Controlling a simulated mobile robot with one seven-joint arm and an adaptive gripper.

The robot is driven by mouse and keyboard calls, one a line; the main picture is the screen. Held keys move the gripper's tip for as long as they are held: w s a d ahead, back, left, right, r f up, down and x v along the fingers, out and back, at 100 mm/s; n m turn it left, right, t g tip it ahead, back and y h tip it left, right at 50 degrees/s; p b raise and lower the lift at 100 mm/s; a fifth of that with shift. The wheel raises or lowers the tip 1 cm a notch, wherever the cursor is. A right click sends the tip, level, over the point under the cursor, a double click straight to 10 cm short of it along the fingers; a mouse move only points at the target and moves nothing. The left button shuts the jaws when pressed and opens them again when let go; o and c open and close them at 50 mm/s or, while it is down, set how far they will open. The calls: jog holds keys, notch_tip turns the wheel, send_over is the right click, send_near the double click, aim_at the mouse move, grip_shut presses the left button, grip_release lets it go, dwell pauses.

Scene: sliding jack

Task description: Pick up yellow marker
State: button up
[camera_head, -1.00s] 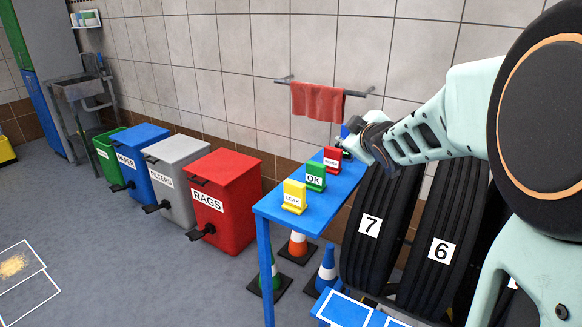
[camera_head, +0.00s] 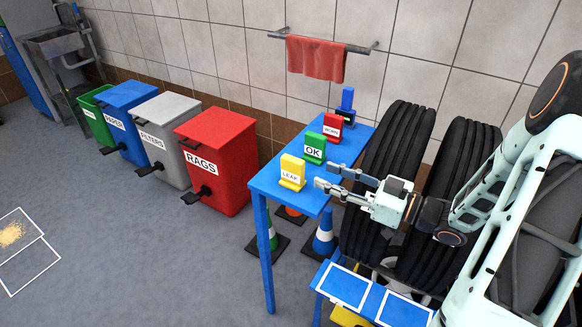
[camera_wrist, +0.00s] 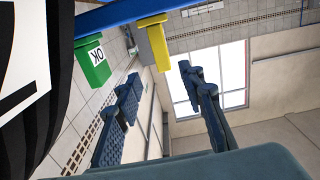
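The yellow marker (camera_head: 292,172), labelled LEAK, stands upright on the near end of the narrow blue table (camera_head: 262,188). My gripper (camera_head: 325,178) is just right of it in the head view, with its fingers pointing left toward it. The fingers are spread apart with nothing between them. In the wrist view the yellow marker (camera_wrist: 153,40) shows beyond and above the fingertips of my gripper (camera_wrist: 160,85). It is apart from them.
Tires (camera_head: 386,150) stand right of the table. The red RAGS bin (camera_head: 222,160) is to the left. Cones stand below.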

aim_at(293, 159)
jog(key=shift+s+a+r, duration=0.1)
jog(key=shift+a, duration=0.25)
jog(key=x, duration=0.4)
jog(key=shift+r+x, duration=0.2)
jog(key=shift+x, duration=2.85)
jog(key=shift+d, duration=0.1)
jog(key=shift+c, duration=0.3)
grip_shut()
